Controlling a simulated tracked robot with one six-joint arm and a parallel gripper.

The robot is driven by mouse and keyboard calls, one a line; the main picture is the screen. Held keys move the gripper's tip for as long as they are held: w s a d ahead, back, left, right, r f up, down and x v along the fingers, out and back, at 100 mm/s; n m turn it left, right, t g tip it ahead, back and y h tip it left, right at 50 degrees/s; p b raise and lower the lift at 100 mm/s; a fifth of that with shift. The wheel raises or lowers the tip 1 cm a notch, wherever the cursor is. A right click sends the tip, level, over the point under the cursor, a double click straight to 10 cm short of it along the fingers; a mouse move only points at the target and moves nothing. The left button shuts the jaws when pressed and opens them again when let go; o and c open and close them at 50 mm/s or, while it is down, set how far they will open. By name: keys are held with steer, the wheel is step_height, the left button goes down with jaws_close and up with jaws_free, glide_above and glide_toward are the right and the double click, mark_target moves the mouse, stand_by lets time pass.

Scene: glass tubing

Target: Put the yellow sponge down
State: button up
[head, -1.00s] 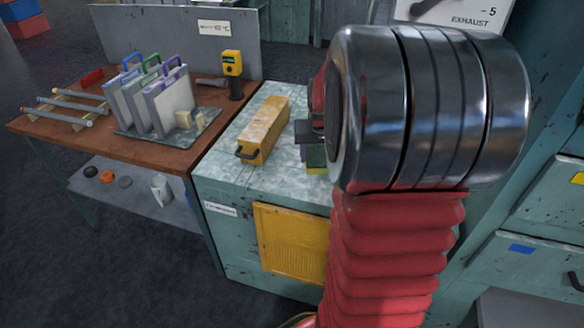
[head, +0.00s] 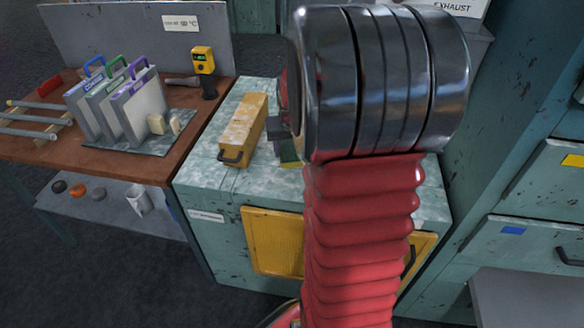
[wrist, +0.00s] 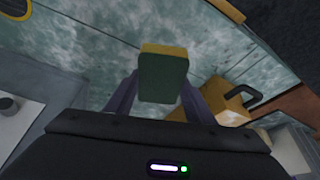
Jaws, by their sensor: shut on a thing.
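The yellow sponge, yellow with a dark green face, is between the fingers of my gripper (wrist: 160,90) in the wrist view (wrist: 163,78). My gripper is shut on it. In the head view a small part of the sponge (head: 289,152) shows over the pale mottled cabinet top (head: 203,170), to the right of a yellow box. My arm hides the rest of it there. I cannot tell whether the sponge touches the top.
The long yellow box (head: 243,130) with a dark handle stands close to the left of my gripper. A brown workbench (head: 110,158) with upright panels (head: 140,105) and a yellow meter (head: 204,62) is further left. Cabinet top left of the box is bare.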

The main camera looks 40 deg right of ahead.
mark_target(291, 156)
steer(key=shift+f, duration=1.85)
steer(key=shift+f, duration=1.85)
steer(key=shift+f, duration=0.1)
steer(key=o, duration=1.4)
steer(key=v, duration=1.2)
steer(key=shift+a, duration=0.1)
